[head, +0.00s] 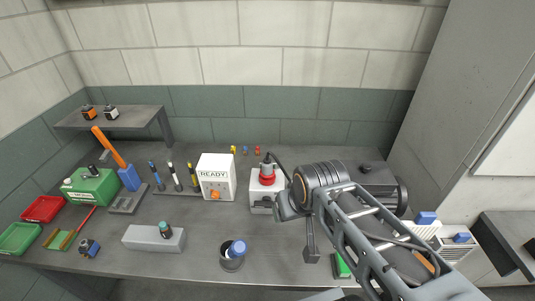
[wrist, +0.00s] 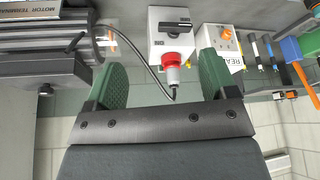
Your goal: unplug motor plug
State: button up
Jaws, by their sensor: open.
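The motor plug (head: 267,170) is red and grey with a dark cable. It sits in the top of a white switch box (head: 262,190) on the bench. In the wrist view the plug (wrist: 175,60) is seated in the switch box (wrist: 172,27), and its cable curves left to the motor terminal (wrist: 40,32). My gripper (wrist: 162,66) is open with green fingers on either side of the plug in that view. Whether the plug is level with the fingertips, I cannot tell. In the head view my gripper (head: 281,208) is beside the box, on its right, its fingers mostly hidden.
A white READY box (head: 216,177) stands left of the switch box, with several upright tools beyond it. The dark pump motor (head: 325,177) stands close on the right, behind my arm.

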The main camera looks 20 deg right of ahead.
aim_at(266, 172)
jog(key=z, duration=0.05)
jog(key=k, duration=0.5)
jog(key=u, duration=1.5)
jog(key=i, duration=0.8)
jog(key=z, duration=2.05)
